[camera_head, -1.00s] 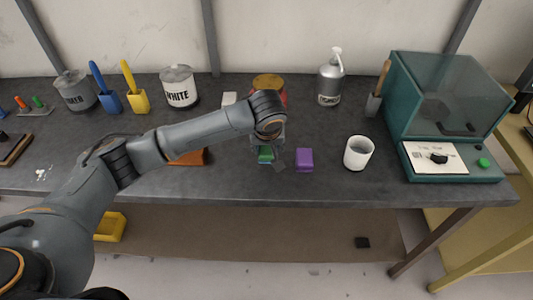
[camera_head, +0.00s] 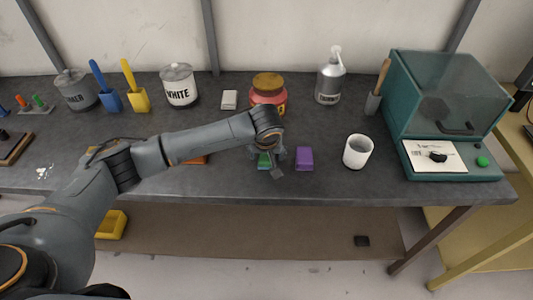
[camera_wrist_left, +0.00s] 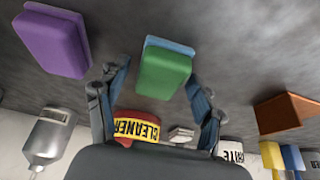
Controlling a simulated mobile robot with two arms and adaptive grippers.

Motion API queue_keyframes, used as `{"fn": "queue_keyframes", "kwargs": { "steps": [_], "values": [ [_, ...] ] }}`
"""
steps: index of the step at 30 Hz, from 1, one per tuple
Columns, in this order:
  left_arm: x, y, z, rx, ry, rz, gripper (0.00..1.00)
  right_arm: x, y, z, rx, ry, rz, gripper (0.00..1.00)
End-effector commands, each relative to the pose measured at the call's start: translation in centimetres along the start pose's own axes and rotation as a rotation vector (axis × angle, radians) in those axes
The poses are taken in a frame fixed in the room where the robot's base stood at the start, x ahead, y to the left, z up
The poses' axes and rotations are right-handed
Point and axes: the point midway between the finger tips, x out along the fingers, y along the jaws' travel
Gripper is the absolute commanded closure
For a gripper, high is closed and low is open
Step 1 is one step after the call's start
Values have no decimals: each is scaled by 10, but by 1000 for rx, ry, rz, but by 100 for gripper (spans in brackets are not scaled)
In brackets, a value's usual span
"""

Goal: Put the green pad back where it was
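The green pad (camera_head: 264,160) lies on the dark table, partly hidden by my left gripper (camera_head: 271,163) in the head view. In the left wrist view the green pad (camera_wrist_left: 164,74) shows a green face and a light blue layer along one edge. My left gripper (camera_wrist_left: 159,82) is open, with one finger on each side of the pad and gaps on both sides. I cannot tell how far the fingertips are above the table. My right gripper is not in view.
A purple pad (camera_head: 305,158) lies close to the right of the gripper, and a white cup (camera_head: 357,152) stands farther right. An orange block (camera_head: 196,159) is partly behind my arm. A red jar (camera_head: 268,96) and white block (camera_head: 229,99) stand behind.

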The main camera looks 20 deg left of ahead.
Motion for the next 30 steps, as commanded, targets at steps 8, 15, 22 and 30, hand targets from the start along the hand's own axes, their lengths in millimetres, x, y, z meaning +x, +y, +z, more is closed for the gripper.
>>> {"fn": "queue_keyframes", "kwargs": {
  "steps": [8, 15, 22, 30],
  "values": [
    [-8, 0, -2, 1, 1, 1, 33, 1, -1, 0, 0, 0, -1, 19],
    [-53, 1, -2, 0, 3, 4, 33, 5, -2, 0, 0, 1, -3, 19],
    [-99, 1, -2, 1, 3, 3, 33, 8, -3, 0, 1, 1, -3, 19],
    [-122, 0, -1, 0, 0, 0, 33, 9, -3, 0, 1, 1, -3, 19]
  ]
}}
